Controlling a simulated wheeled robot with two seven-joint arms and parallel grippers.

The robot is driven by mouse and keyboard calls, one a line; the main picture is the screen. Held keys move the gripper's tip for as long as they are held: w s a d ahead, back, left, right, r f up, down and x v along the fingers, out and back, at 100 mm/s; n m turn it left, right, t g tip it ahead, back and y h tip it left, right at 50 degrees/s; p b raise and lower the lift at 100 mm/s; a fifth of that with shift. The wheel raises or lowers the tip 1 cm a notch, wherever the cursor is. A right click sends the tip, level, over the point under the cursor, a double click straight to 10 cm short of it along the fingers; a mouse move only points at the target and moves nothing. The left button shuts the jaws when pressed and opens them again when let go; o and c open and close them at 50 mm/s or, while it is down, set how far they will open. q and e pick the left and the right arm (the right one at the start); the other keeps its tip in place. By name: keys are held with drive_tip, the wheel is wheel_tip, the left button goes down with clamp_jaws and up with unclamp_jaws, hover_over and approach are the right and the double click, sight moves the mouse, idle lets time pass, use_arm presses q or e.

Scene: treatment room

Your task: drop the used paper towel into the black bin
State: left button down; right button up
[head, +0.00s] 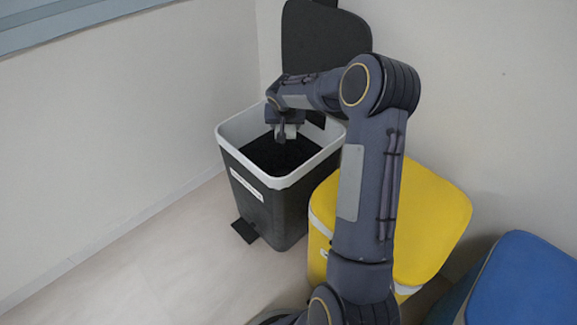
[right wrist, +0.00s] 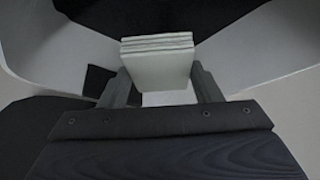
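The black bin (head: 262,200) stands near the wall with a white rim, its lid (head: 322,40) raised and its dark inside showing. My right gripper (head: 285,132) reaches over the bin and points down into its opening. In the right wrist view, the gripper (right wrist: 160,88) is shut on the used paper towel (right wrist: 157,62), a folded white stack between the two fingers. The towel shows small and pale in the head view (head: 291,131), within the rim's outline. The bin's white walls and black inside surround it in the wrist view. My left gripper is not in view.
A yellow bin (head: 435,205) with a closed lid stands right of the black bin, partly behind my arm. A blue bin (head: 525,280) is at the lower right. A pedal (head: 244,231) juts from the black bin's front. The floor at left is clear.

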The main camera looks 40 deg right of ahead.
drive_tip(key=o, duration=0.5)
drive_tip(key=shift+c, duration=0.2)
drive_tip(key=p+v, duration=0.2)
drive_tip(key=v, duration=0.5)
drive_tip(key=shift+s+r+p, duration=0.15)
drive_tip(key=shift+r+p, duration=0.2)
drive_tip(key=shift+a, duration=0.15)
